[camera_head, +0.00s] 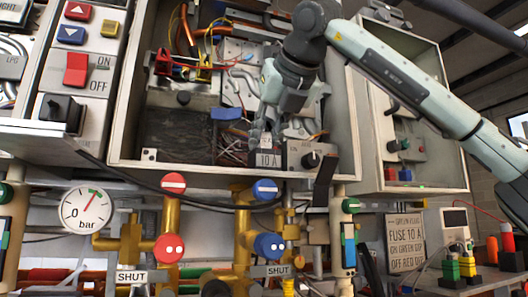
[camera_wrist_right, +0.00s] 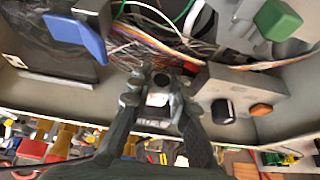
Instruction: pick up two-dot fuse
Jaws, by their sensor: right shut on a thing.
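My right gripper (camera_head: 264,135) reaches down into the open grey cabinet in the head view. It is shut on a small pale fuse (camera_wrist_right: 158,98), which shows between the two fingers in the wrist view. The fuse is mostly covered by the fingers, and I cannot make out any dots on it. My left gripper is not in view.
A grey box with a black knob (camera_head: 311,160) sits close right of the gripper. Loose wires and a blue lever (camera_wrist_right: 75,34) are near it. The cabinet's front lip (camera_head: 190,172) runs below. Valves and a gauge (camera_head: 87,211) are underneath. Coloured blocks stand on the right bench (camera_head: 490,276).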

